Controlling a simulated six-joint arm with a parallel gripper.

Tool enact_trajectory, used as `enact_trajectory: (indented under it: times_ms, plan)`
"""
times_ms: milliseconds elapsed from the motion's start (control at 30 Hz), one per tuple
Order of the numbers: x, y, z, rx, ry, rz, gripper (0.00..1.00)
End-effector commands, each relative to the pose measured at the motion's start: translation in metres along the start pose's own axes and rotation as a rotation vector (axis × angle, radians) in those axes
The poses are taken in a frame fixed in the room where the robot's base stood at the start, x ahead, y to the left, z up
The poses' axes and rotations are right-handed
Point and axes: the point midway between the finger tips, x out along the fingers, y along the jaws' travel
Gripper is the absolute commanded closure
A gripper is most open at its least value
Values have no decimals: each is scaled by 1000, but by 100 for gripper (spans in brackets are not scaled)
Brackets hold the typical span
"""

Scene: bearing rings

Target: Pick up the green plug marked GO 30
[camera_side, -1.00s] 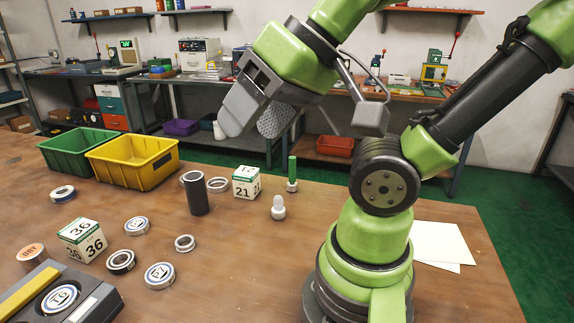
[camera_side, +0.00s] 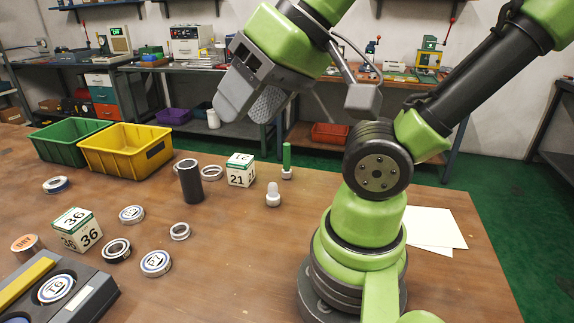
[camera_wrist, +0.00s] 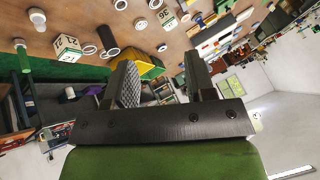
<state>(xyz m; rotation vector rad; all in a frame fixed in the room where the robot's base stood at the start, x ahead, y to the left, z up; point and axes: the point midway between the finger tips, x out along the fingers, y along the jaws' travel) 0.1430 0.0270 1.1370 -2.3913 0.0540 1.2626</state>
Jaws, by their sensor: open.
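The green plug (camera_side: 287,156) stands upright on the table, a slim green cylinder with a white foot, behind the white plug and right of the white-green cube. It also shows in the wrist view (camera_wrist: 23,60) at the left edge. Its marking is too small to read. My gripper (camera_side: 250,106) is open and empty, raised well above the table and to the left of the plug in the side view. In the wrist view my gripper's fingers (camera_wrist: 160,76) stand apart with nothing held between them.
A white plug (camera_side: 273,196) stands in front of the green plug. A white-green cube (camera_side: 240,177) and a dark cylinder (camera_side: 190,182) stand to the left. Yellow (camera_side: 128,160) and green (camera_side: 62,150) bins are at the back left. White paper (camera_side: 428,230) lies to the right.

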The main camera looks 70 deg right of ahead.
Motion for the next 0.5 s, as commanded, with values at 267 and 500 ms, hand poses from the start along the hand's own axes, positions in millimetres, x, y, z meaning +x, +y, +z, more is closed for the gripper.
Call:
enact_trajectory:
  times_ms: [267, 500]
  plan:
    - [4, 5, -20, -12, -14, 52, 50]
    - [30, 53, -97, -71, -113, 236, 50]
